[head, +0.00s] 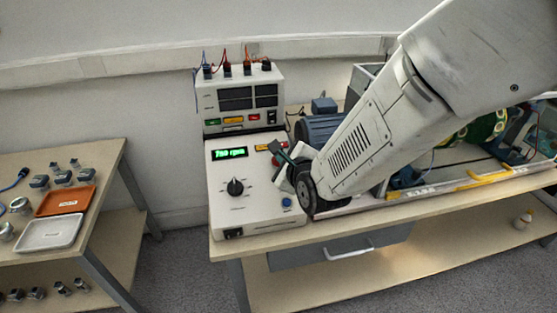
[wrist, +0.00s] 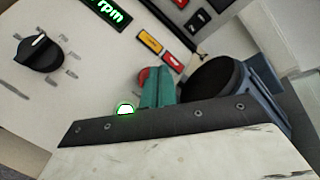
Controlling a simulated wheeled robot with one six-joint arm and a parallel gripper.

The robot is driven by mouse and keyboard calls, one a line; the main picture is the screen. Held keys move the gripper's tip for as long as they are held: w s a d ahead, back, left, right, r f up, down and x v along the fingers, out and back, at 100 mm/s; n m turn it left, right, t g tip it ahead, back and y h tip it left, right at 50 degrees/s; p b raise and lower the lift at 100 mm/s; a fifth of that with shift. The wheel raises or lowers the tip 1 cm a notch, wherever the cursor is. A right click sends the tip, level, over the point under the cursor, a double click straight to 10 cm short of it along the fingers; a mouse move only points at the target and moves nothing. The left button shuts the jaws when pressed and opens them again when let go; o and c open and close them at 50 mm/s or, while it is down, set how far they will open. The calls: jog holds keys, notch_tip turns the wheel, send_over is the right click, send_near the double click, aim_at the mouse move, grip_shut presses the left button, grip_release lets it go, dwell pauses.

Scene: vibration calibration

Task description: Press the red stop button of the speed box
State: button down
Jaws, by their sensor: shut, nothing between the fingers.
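The speed box (head: 222,190) is a pale panel on the bench with a green rpm display (head: 230,153) and a black knob (head: 235,187). In the wrist view, the red stop button (wrist: 143,74) shows as a round red edge right behind my fingers, partly hidden by them. My gripper (head: 283,152) is shut and empty over the right side of the box. Its green fingers also show in the wrist view (wrist: 158,86). I cannot tell whether the fingertips touch the button.
A lit green button (wrist: 126,108) lies just left of my fingers. A blue button (head: 286,202) sits lower on the box. A meter unit with cables (head: 238,98) stands behind, a blue motor (head: 320,127) to the right. A side table holds trays (head: 50,233).

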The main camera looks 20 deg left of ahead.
jog(key=shift+w+a+f, duration=0.1)
jog(key=shift+w+f, duration=0.05)
jog(key=shift+f, duration=0.2)
jog(key=shift+w+a+f, duration=0.1)
jog(key=shift+f, duration=0.2)
dwell(0.8)
jog(key=shift+s+d+r, duration=0.2)
jog(key=shift+s+r, duration=0.1)
jog(key=shift+r, duration=0.4)
jog(key=shift+s+d+r, duration=0.2)
jog(key=shift+s+r, duration=0.1)
jog(key=shift+r, duration=0.45)
jog(key=shift+s+d+r, duration=0.15)
jog(key=shift+s+r, duration=0.15)
jog(key=shift+r, duration=0.45)
jog(key=shift+s+d+r, duration=0.2)
jog(key=shift+s+r, duration=0.1)
jog(key=shift+r, duration=0.45)
